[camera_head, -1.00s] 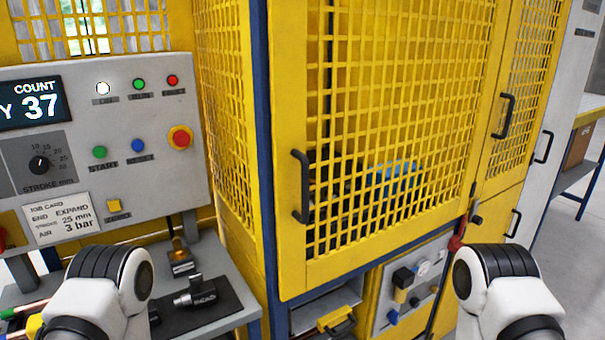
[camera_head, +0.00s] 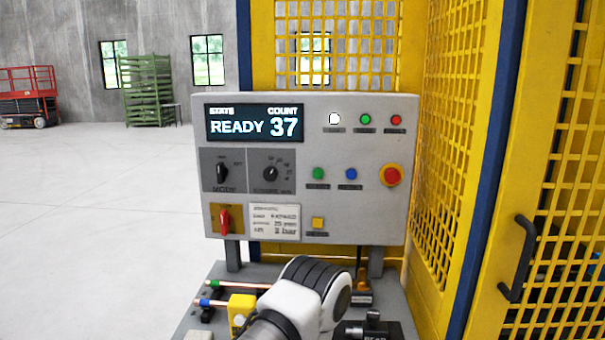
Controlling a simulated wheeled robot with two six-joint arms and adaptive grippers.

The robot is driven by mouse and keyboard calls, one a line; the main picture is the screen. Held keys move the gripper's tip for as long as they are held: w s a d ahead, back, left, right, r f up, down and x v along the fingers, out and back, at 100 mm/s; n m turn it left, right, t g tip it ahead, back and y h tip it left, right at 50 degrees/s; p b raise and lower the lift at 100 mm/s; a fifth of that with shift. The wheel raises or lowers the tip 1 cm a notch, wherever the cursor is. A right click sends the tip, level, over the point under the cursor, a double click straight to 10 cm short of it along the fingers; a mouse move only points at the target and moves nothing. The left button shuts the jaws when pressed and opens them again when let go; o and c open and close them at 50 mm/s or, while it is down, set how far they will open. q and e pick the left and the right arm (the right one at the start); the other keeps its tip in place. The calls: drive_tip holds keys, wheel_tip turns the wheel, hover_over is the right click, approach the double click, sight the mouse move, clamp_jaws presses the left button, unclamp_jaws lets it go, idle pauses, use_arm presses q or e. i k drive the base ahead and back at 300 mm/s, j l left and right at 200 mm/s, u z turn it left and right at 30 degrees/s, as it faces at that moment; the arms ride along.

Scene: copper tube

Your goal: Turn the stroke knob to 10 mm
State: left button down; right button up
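The stroke knob (camera_head: 271,174) is a black round knob on a dark square plate on the grey control panel (camera_head: 305,237). Small scale marks surround it; they and its pointer are too small to read surely. A black mode knob (camera_head: 222,173) is on the plate to its left. A display (camera_head: 254,123) above reads READY and 37. A white and black link of my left arm rises at the bottom centre, below the panel and apart from the knob. Neither gripper shows.
A red switch (camera_head: 224,219), a job card (camera_head: 274,222), several buttons and a red emergency stop (camera_head: 391,175) share the panel. Copper tubes (camera_head: 236,285) with coloured ends lie on the bench below. A yellow mesh guard (camera_head: 436,150) stands right. Open floor (camera_head: 90,220) is left.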

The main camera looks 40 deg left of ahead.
sight(270, 173)
drive_tip(key=u, duration=1.3)
